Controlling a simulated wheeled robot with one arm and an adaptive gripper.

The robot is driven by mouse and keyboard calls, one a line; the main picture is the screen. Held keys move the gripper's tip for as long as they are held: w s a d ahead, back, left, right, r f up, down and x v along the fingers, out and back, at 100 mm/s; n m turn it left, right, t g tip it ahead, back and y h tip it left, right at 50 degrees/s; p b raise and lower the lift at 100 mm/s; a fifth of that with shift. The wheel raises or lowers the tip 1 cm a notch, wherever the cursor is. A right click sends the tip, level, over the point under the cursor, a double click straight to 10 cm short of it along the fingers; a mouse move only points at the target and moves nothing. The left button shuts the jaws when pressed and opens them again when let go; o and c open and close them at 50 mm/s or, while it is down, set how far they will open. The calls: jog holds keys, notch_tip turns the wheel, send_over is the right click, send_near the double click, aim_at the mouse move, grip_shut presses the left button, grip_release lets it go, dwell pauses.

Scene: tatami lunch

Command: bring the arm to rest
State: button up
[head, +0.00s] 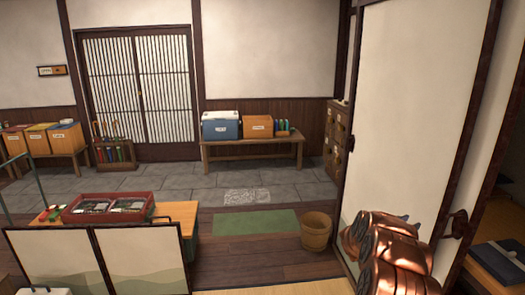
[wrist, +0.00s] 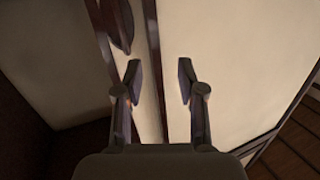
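My gripper (wrist: 160,80) shows in the wrist view with its two fingers apart and nothing between them. It faces a pale sliding panel (wrist: 235,50) with dark wooden posts, and I cannot tell how close the fingertips are to it. In the head view my copper-coloured arm is at the lower right, in front of the pale panel (head: 410,90). The gripper itself cannot be made out in the head view.
A wooden bucket (head: 316,232) stands on the floor left of my arm, beside a green mat (head: 255,222). A low folding screen (head: 140,262) is at the lower left. A bench (head: 252,151) carries a blue cooler (head: 220,126) and a wooden box (head: 257,127) by the back wall.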

jog(key=w+a+r+n+t+y, duration=0.3)
jog(key=a+r+y, duration=0.15)
jog(key=a, duration=0.55)
jog(key=w+a+r+n+t+y, duration=0.3)
jog(key=w+a+y, duration=0.15)
jog(key=a, duration=0.55)
jog(key=s+a+r+n+g+y, duration=0.1)
jog(key=s+a+r+n+y, duration=0.1)
jog(key=s+a+y, duration=0.5)
jog(key=s+a+r+n+g+y, duration=0.1)
jog(key=s+a+n, duration=0.25)
jog(key=a, duration=0.85)
jog(key=s+a+f+n+g+y, duration=0.1)
jog(key=s+a+g, duration=0.2)
jog(key=s, duration=0.8)
jog(key=s+a+f+n+g+y, duration=0.1)
jog(key=s+a+n+g, duration=0.15)
jog(key=s, duration=0.95)
jog(key=s+d+f+g+h, duration=0.1)
jog(key=s+d+g, duration=0.1)
jog(key=s, duration=1.1)
jog(key=s+d+f+g+h, duration=0.1)
jog(key=s+d+g+h, duration=0.1)
jog(key=s, duration=1.2)
jog(key=d+g, duration=0.1)
jog(key=g, duration=0.1)
jog(key=shift+s+d+m+g, duration=0.15)
jog(key=shift+d+m+g, duration=0.15)
jog(key=shift+m+g, duration=0.1)
jog(key=shift+s, duration=0.1)
